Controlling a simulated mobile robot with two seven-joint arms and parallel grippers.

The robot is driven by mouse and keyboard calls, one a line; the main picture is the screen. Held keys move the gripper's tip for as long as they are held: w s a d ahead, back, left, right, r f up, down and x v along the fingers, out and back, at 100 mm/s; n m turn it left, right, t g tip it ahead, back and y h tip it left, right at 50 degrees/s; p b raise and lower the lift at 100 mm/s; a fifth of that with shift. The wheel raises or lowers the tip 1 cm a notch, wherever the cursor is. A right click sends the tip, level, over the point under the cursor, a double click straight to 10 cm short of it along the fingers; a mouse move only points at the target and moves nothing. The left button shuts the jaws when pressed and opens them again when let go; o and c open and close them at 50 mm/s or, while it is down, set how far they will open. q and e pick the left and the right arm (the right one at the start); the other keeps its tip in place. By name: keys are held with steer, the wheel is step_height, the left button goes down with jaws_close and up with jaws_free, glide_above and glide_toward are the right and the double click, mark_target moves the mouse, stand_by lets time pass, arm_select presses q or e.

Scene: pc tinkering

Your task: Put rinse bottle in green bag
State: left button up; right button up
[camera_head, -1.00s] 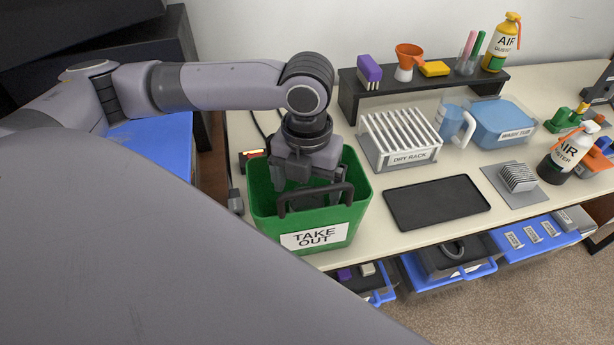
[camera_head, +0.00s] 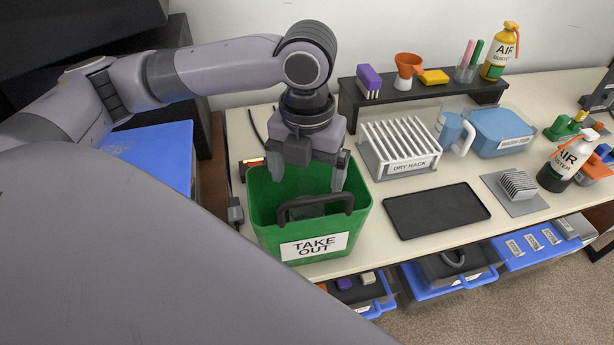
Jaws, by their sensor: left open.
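The green bag (camera_head: 262,222) is an open-topped bin labelled TAKE OUT, with a dark handle (camera_head: 347,198). It stands at the left front of the table. My left gripper (camera_head: 308,170) points down over its mouth, with the jaws apart and nothing seen between them. A dark grey shape shows inside the bag behind the handle; I cannot tell what it is. No bottle labelled as rinse can be made out. The inside of the bag is partly hidden by its front wall and the handle. My right gripper is not in view.
Right of the bag are a white dry rack (camera_head: 409,166), a black tray (camera_head: 437,210), a clear pitcher (camera_head: 451,131) and a blue wash tub (camera_head: 503,129). A dark shelf (camera_head: 432,92) holds small items at the back.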

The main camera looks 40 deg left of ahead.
arm_select(q)
steer(key=shift+r, duration=0.6)
step_height(320, 180, up, 7)
steer(key=shift+p, duration=0.45)
stand_by(0.6)
